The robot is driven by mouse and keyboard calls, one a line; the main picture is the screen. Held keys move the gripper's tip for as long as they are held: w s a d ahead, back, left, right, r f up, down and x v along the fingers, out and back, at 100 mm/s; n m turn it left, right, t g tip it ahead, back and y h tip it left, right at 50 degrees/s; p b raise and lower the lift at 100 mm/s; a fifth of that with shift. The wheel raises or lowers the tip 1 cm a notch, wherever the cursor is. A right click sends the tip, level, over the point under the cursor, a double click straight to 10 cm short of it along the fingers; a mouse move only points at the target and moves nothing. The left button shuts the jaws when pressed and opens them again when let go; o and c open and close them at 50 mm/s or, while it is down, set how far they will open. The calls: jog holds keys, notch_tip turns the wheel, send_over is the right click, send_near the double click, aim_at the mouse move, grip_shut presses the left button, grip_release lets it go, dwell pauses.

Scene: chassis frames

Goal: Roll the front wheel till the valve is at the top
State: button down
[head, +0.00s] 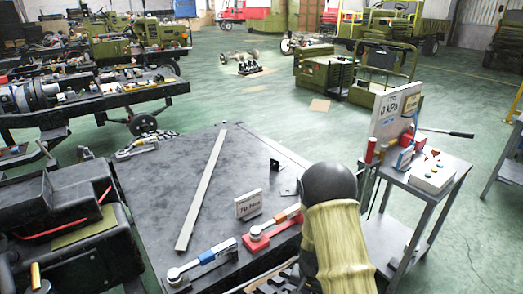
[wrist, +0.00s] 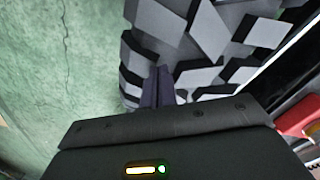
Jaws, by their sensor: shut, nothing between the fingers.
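The front wheel shows in the wrist view as a tyre (wrist: 205,45) with big grey tread blocks, filling the upper middle and right. My gripper (wrist: 158,85) is shut and empty. Its dark fingers point at the tread near the tyre's left edge; I cannot tell whether they touch it. My gripper is not visible there.
A dark table (head: 150,195) left of my arm bears a long metal bar (head: 202,188), a "70 Nm" sign (head: 248,205) and torque wrenches (head: 203,258). A small table (head: 440,188) at right holds a "0 kPa" board (head: 391,110).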

jog(key=shift+s+a+r, duration=0.2)
jog(key=shift+s+a, duration=0.3)
jog(key=shift+a, duration=0.2)
jog(key=shift+s+a, duration=0.15)
jog(key=shift+a, duration=0.05)
jog(key=shift+s+a+f+p, duration=0.1)
jog(key=shift+s+a+p, duration=0.1)
jog(key=shift+s+a, duration=0.3)
jog(key=shift+s+a+p, duration=0.15)
jog(key=shift+s+a, duration=0.15)
jog(key=shift+a, duration=0.3)
jog(key=shift+s+a, duration=0.1)
dwell(0.3)
jog(key=shift+s+a+f, duration=0.15)
jog(key=shift+s+a, duration=0.4)
jog(key=shift+a, duration=0.1)
jog(key=shift+s+a+f, duration=0.15)
jog(key=shift+s+a, duration=0.35)
jog(key=shift+a, duration=0.1)
jog(key=shift+s, duration=0.1)
jog(key=shift+s+a+f, duration=0.15)
jog(key=shift+s+a, duration=0.35)
jog(key=shift+a, duration=0.15)
